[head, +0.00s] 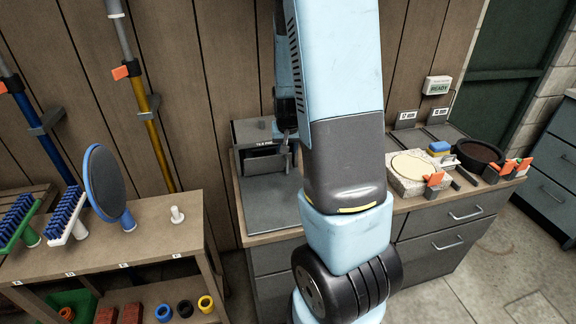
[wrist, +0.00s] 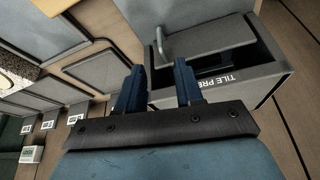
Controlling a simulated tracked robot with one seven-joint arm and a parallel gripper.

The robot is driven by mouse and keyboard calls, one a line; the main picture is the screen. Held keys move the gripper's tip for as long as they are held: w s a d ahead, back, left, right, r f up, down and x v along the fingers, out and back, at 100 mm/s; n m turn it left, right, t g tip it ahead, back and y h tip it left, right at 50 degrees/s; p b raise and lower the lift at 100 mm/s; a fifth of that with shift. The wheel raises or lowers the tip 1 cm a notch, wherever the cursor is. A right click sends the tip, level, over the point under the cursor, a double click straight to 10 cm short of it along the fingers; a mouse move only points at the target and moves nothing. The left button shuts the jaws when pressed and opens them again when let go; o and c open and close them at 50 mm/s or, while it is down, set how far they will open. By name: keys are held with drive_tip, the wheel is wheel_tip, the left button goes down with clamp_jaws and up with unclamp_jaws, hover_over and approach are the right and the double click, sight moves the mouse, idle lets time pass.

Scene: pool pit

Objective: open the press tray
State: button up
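The tile press (head: 262,135) is a dark grey box on the bench, left of my arm in the head view. Its front, lettered "TILE PRE", also shows in the wrist view (wrist: 248,88). A lighter grey panel, seemingly the press tray (wrist: 208,35), is set in that front beside a dark gap. A light rod-like handle (wrist: 160,45) stands at the panel's edge. My gripper (wrist: 158,85) is open and empty, its two blue fingers apart and pointing toward the press front. In the head view my arm partly hides the press's right side; contact with the handle cannot be told.
A grey plate (head: 272,208) lies in front of the press. Right of my arm are a pale block with a round disc (head: 412,167), a black bowl (head: 478,154) and orange-clipped tools. A wooden rack (head: 150,232) with brushes stands left. A wall box (head: 437,86) reads READY.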

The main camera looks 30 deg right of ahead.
sight(287, 164)
drive_tip(key=x, duration=1.1)
drive_tip(key=shift+w+f, duration=0.1)
drive_tip(key=shift+f, duration=0.15)
drive_tip(key=shift+c, duration=0.4)
clamp_jaws()
